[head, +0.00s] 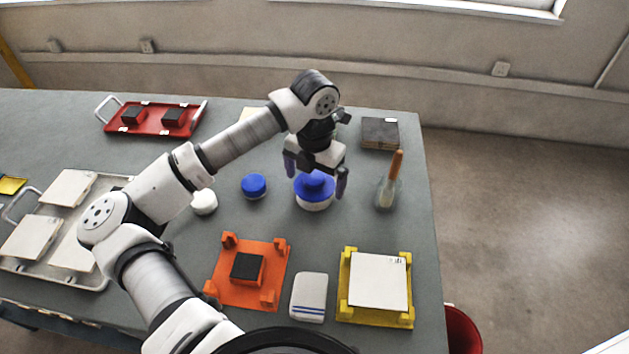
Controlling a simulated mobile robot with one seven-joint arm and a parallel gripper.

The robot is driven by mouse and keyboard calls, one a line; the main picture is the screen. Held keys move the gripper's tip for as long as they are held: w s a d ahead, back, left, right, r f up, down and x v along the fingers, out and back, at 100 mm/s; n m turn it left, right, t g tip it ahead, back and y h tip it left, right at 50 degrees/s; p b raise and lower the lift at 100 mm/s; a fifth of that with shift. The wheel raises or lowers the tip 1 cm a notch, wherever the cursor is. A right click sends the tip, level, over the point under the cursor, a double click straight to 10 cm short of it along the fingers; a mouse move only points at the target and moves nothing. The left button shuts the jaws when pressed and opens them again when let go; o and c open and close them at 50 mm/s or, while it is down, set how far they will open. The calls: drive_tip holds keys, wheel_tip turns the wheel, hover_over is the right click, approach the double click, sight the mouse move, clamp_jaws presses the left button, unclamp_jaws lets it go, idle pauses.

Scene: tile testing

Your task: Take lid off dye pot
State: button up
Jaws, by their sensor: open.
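The dye pot (314,205) is a low white pot that stands on the grey table, with a blue lid (315,185) on top. My gripper (316,178) is open above it, pointing down. One finger is at the lid's left and the other at its right. I cannot tell whether either finger touches the lid. The gripper's body hides the back of the lid.
A blue round pot (254,186) and a white round thing (204,202) stand left of the dye pot. A glass with a brush (387,190) stands close on the right. Orange (281,250) and yellow (345,312) fixtures are in front. A red tray (152,118) lies behind left.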

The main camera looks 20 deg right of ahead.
drive_tip(key=c, duration=0.9)
drive_tip(key=shift+r, duration=0.1)
